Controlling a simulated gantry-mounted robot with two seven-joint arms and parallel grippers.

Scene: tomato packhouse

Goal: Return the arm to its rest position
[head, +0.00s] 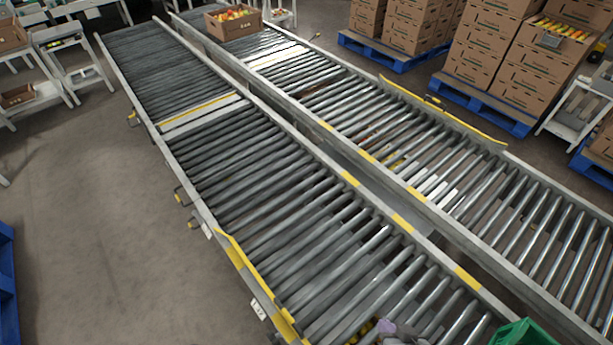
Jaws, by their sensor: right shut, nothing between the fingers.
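My right gripper (388,328) shows only in part, as a small grey-purple shape at the bottom edge of the head view. It is over the near end of the left roller conveyor (290,205) and is shut with nothing in it. Most of the right arm is out of the picture. My left gripper and arm are not in view.
A second roller conveyor (420,150) runs alongside on the right. A green object (522,334) is cut off at the bottom edge. A cardboard box of produce (234,28) sits at the far end. Stacked boxes (505,55) stand on blue pallets (485,103). The left floor is mostly clear.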

